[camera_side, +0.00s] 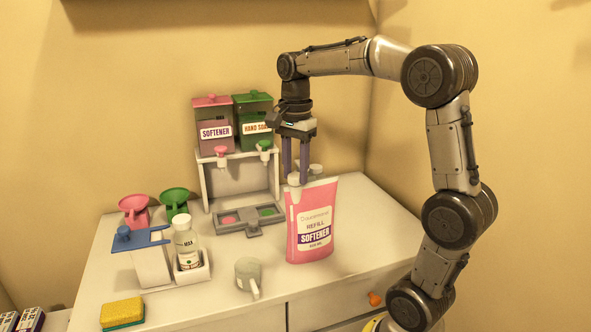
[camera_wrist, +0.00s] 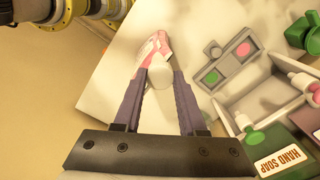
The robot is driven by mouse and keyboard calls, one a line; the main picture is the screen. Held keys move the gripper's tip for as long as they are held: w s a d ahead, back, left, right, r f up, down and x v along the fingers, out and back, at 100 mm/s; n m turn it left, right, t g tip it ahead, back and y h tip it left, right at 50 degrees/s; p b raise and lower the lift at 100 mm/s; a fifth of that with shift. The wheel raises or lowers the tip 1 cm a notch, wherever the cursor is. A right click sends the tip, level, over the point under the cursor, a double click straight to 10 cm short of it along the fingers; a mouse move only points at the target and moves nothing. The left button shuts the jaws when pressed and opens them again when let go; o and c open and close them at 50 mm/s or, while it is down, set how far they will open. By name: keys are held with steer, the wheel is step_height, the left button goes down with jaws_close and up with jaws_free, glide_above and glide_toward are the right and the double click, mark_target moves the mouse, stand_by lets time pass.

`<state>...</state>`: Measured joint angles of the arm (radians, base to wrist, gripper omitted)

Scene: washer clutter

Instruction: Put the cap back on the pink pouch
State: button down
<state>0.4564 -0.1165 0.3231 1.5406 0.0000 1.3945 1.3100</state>
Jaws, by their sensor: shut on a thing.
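The pink pouch (camera_side: 312,222), labelled refill softener, stands upright on the white cabinet top. Its pink and white body also shows in the wrist view (camera_wrist: 151,48), beyond the fingertips. My gripper (camera_side: 297,178) points down at the pouch's top left corner. It is shut on a white cap (camera_side: 293,180), which shows between the fingertips in the wrist view (camera_wrist: 162,72). The cap is at the pouch's corner spout. I cannot tell whether it touches the spout or sits just above it; the fingers and cap hide the joint.
A stand with softener (camera_side: 215,128) and hand soap (camera_side: 254,122) dispensers is behind, with a grey tray (camera_side: 240,228) below it. A grey mug (camera_side: 248,274) is left of the pouch. A bottle (camera_side: 187,244), funnels and a sponge (camera_side: 122,312) lie farther left.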

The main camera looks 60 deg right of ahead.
steer(key=shift+f, duration=0.1)
stand_by(0.3)
steer(key=m, duration=0.7)
steer(key=shift+m, duration=0.3)
steer(key=m, duration=0.3)
steer(key=shift+m, duration=0.4)
steer(key=m, duration=0.3)
steer(key=shift+m, duration=0.3)
steer(key=shift+c, duration=2)
jaws_free()
steer(key=shift+c, duration=0.8)
